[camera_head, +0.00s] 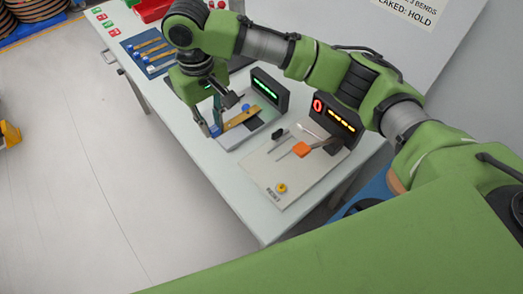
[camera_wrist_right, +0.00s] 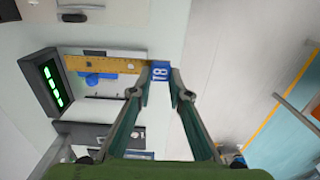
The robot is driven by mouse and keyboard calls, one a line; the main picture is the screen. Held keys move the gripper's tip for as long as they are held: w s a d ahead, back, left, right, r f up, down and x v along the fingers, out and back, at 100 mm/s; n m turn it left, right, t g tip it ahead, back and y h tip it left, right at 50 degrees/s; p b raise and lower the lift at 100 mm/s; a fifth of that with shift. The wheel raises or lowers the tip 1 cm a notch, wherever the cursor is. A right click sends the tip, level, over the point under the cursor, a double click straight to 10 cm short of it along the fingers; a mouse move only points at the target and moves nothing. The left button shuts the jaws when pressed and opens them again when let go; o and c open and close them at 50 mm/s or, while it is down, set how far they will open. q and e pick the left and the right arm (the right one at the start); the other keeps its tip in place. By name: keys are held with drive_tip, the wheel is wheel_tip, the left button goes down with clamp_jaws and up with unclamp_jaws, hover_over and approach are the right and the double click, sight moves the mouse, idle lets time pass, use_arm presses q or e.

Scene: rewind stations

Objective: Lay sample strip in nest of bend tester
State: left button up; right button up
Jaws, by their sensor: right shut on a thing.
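My right gripper (camera_head: 210,127) points down and is shut on the sample strip (camera_head: 242,118), a flat yellow-brown strip. It holds the strip by its blue end tag (camera_wrist_right: 160,76). The strip (camera_wrist_right: 105,65) reaches over the pale base of the station with the green display (camera_head: 270,88); I cannot tell whether it touches. A blue part shows beside the strip on that base in the wrist view (camera_wrist_right: 93,78). A second station has a red and amber display (camera_head: 334,115), an orange part (camera_head: 301,149) and a pale plate. Neither station is labelled as the bend tester. My left gripper is out of view.
A blue mat (camera_head: 137,37) with several similar strips lies farther back on the white table. A red bin (camera_head: 150,9) and red and green tags stand beyond it. A yellow button (camera_head: 281,187) sits on the near plate. The floor at left is mostly clear.

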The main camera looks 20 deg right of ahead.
drive_tip(key=s+d+f+p, duration=0.1)
drive_tip(key=s+d+f, duration=0.25)
drive_tip(key=d, duration=0.25)
drive_tip(key=p, duration=0.1)
hover_over(257, 164)
drive_tip(key=f, duration=0.4)
drive_tip(key=shift+w+a, duration=0.2)
drive_tip(key=shift+a, duration=0.15)
drive_tip(key=shift+s+d+f, duration=0.1)
drive_tip(key=shift+d+f, duration=0.1)
drive_tip(key=f, duration=0.1)
drive_tip(key=f+p, duration=0.1)
drive_tip(key=f, duration=0.1)
drive_tip(key=shift+s+d+f, duration=0.1)
drive_tip(key=shift+s+d, duration=0.05)
drive_tip(key=shift+d, duration=0.05)
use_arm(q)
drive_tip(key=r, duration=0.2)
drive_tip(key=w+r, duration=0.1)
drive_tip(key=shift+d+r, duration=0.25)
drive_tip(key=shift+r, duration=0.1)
use_arm(e)
drive_tip(key=shift+a+f, duration=0.1)
drive_tip(key=shift+f, duration=0.1)
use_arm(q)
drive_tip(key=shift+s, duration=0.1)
use_arm(e)
drive_tip(key=o, duration=0.7)
drive_tip(key=shift+f, duration=0.1)
drive_tip(key=shift+o, duration=1.3)
